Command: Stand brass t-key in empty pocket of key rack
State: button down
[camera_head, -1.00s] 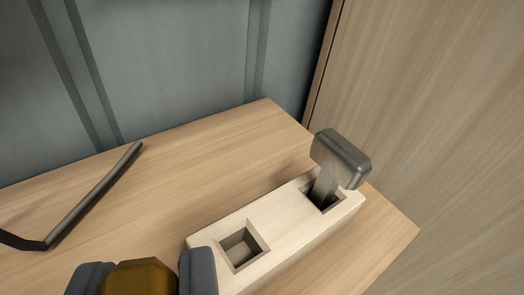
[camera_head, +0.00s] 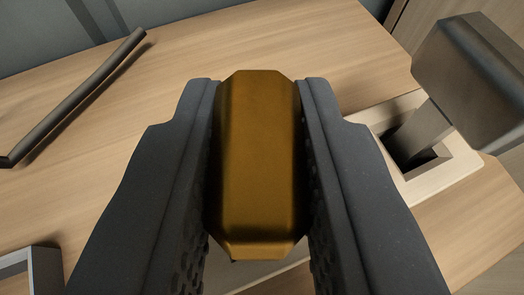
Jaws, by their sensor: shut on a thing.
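My gripper (camera_head: 259,165) fills the middle of the view, its two dark fingers shut on the brass t-key (camera_head: 258,160). Only the brass head shows, from above; its shank is hidden below. The pale wooden key rack (camera_head: 450,172) shows at right behind my right finger. A dark grey t-key (camera_head: 478,80) stands tilted in the rack's right pocket (camera_head: 425,160). The rack's empty pocket is hidden behind my gripper and the brass head, so I cannot tell whether the brass key's shank is in it.
A dark bent rod (camera_head: 85,90) lies on the wooden table (camera_head: 330,45) at upper left. A grey-edged object (camera_head: 42,268) shows in part at lower left. A grey panelled wall (camera_head: 150,15) stands behind the table. The table's back middle is clear.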

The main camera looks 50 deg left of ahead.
jog(key=c, duration=1.3)
grip_release()
jog(key=p+v, duration=0.1)
jog(key=v, duration=1.1)
jog(key=shift+s+p, duration=0.1)
jog(key=shift+p, duration=0.25)
jog(key=shift+r, duration=0.1)
